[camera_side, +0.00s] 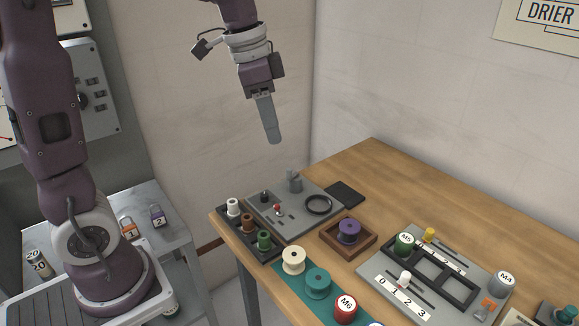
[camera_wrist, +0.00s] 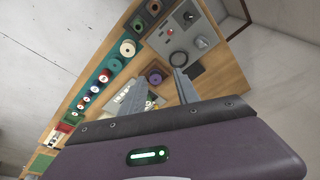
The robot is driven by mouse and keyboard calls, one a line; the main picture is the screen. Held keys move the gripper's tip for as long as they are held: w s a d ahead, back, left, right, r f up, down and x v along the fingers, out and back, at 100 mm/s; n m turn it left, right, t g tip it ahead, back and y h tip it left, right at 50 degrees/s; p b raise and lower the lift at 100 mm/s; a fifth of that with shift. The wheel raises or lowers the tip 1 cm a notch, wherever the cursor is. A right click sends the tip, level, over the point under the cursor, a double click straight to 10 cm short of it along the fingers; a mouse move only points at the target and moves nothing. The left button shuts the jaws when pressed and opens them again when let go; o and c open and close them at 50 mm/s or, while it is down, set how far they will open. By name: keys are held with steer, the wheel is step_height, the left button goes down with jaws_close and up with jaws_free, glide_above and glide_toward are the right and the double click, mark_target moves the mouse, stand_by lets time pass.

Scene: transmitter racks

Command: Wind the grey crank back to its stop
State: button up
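The grey crank (camera_side: 295,183) stands at the back of a grey panel (camera_side: 290,219) on the table's far left end. It also shows in the wrist view (camera_wrist: 203,42); its exact angle and its stop are too small to make out. My gripper (camera_side: 272,140) hangs high above the table, up and left of the crank, with nothing touching it.
The panel also bears a red-tipped lever (camera_side: 279,210) and a black ring (camera_side: 319,205). A dark pad (camera_side: 345,193) lies behind it. A rack of spools (camera_side: 233,208) is at the left, a purple spool (camera_side: 349,230) in a wooden tray in front. The air around my gripper is clear.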

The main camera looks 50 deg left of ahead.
mark_target(289, 169)
steer(key=w+a+f+m, duration=0.2)
steer(key=w+f, duration=0.1)
steer(key=w+a+f+m+g, duration=0.1)
steer(key=w+a+f, duration=0.2)
steer(key=w+f, duration=0.1)
steer(key=w+a+f+m+g+y, duration=0.1)
steer(key=w+a+f+m, duration=0.1)
steer(key=w+a+f, duration=0.1)
steer(key=shift+w+a+f+m, duration=0.2)
steer(key=shift+w+f+m, duration=0.15)
steer(key=shift+f, duration=0.4)
step_height(289, 169, down, 7)
steer(key=shift+w+a+f, duration=0.1)
steer(key=shift+w+f, duration=0.05)
steer(key=shift+f, duration=0.05)
steer(key=shift+c, duration=0.2)
jaws_close()
